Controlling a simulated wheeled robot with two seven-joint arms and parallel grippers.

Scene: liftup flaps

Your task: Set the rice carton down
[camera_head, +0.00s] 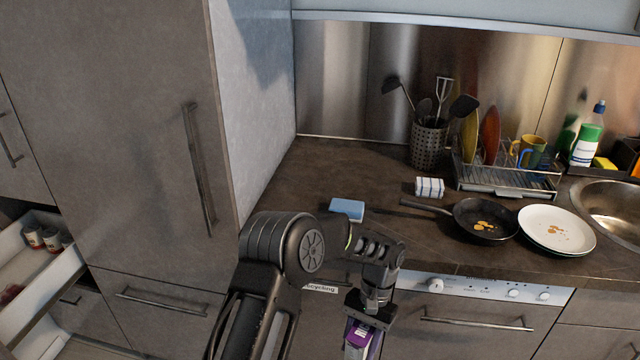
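A purple and white carton (357,338), which I take to be the rice carton, shows at the bottom edge of the head view. Its lower part is cut off by the frame. My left gripper (369,318), on the arm that comes up from the bottom left of centre, points down and is shut on the carton's top. The carton is in front of the counter's front edge, apart from the countertop (310,180). My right gripper is not in view.
A blue box (347,209), a striped box (430,187), a pan (485,219) and stacked plates (557,229) are on the counter. Behind stand a utensil holder (429,143) and dish rack (508,180). An open drawer (35,265) with cans is at left.

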